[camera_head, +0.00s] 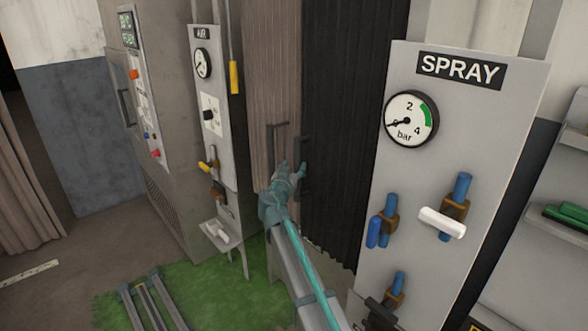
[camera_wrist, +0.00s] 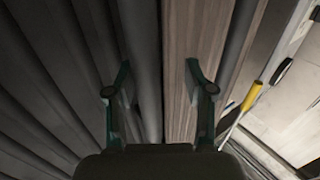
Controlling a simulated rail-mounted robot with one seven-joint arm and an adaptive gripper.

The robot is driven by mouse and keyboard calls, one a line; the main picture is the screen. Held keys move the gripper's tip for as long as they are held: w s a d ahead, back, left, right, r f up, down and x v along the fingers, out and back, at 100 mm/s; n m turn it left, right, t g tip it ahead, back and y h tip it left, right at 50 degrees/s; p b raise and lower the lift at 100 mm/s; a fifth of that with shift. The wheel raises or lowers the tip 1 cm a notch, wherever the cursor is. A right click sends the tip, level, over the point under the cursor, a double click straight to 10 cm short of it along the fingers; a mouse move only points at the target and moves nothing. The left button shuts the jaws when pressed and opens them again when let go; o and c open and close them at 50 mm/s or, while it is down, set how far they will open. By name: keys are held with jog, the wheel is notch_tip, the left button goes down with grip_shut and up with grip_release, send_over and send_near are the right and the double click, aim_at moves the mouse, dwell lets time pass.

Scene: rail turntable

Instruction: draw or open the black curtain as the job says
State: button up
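The black curtain (camera_head: 345,130) hangs in pleats at the centre of the head view and fills the left of the wrist view (camera_wrist: 50,75). A dark upright handle (camera_head: 304,165) is at its left edge. My gripper (camera_head: 291,172) is close to this handle, partly covering it. In the wrist view my gripper (camera_wrist: 157,68) has its two fingers apart. A dark upright bar (camera_wrist: 140,45), probably the handle, shows between them, nearer the left finger. I cannot tell whether the fingers touch it.
A brown pleated curtain (camera_head: 262,75) with its own handle (camera_head: 278,142) adjoins on the left. The SPRAY panel (camera_head: 460,145) with valves stands close on the right. The AIR panel (camera_head: 214,120) and its small shelf (camera_head: 217,234) stand left. Rails (camera_head: 150,300) lie on green flooring.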

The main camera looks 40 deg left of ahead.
jog(key=b+v, duration=0.7)
jog(key=v, duration=0.4)
dwell(0.8)
jog(key=shift+f+b, duration=0.1)
jog(key=shift+b, duration=0.65)
jog(key=shift+s, duration=0.1)
jog(key=w+a+m+t+h+p, duration=0.1)
jog(key=w+a+m+h+p, duration=0.2)
jog(key=a+h, duration=0.7)
jog(key=w+d+m+h, duration=0.1)
jog(key=w+d+m, duration=0.1)
jog(key=w+d+m+h+p, duration=0.1)
jog(key=w+d+m, duration=0.1)
jog(key=w, duration=0.1)
jog(key=w+d+m+h+p, duration=0.1)
jog(key=w+d+m, duration=0.1)
jog(key=w, duration=0.1)
jog(key=shift+w+d+f+g+h, duration=0.1)
jog(key=shift+d+g+h, duration=0.2)
jog(key=shift+h, duration=0.1)
